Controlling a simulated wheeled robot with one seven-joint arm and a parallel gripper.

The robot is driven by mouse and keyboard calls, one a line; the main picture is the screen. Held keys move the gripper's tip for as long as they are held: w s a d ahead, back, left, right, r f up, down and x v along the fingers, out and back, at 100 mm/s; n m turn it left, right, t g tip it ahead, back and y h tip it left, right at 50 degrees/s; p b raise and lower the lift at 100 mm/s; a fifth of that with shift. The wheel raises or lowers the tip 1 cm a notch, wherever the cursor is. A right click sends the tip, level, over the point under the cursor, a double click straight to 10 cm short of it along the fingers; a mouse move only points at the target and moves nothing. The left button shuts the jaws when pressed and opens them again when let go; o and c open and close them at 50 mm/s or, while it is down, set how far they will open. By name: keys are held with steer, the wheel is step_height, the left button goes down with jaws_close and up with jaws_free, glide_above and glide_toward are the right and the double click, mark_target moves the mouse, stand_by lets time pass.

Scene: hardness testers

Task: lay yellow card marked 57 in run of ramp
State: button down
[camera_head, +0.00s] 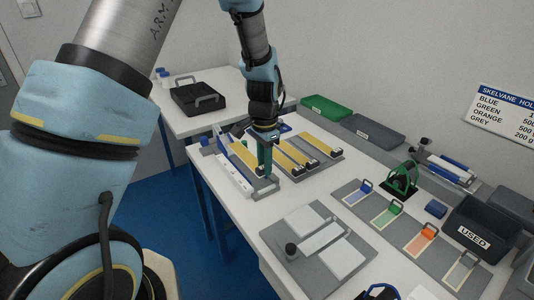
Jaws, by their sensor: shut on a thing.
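My gripper (265,170) points down over the rack of yellow strips on the far table, its teal fingers close together. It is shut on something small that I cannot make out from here. A long yellow strip (244,156) lies just left of the fingers. More yellow strips (291,153) lie side by side to the right on a grey base (330,163), with dark blocks at their near ends. No number 57 is readable at this size, so I cannot tell which piece is the marked card or which part is the ramp's run.
A white and blue instrument (233,175) stands left of the strips. Grey plates (320,238) lie nearer. A grey board (420,236) holds blue, green, orange and grey tagged strips. A dark bin marked USED (474,232) stands right. A black case (197,98) sits behind.

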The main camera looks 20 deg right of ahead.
mark_target(264, 187)
steer(key=shift+a+f, duration=0.2)
steer(key=shift+f, duration=0.05)
steer(key=shift+f+b, duration=1.6)
steer(key=shift+f, duration=0.4)
steer(key=c, duration=0.6)
jaws_free()
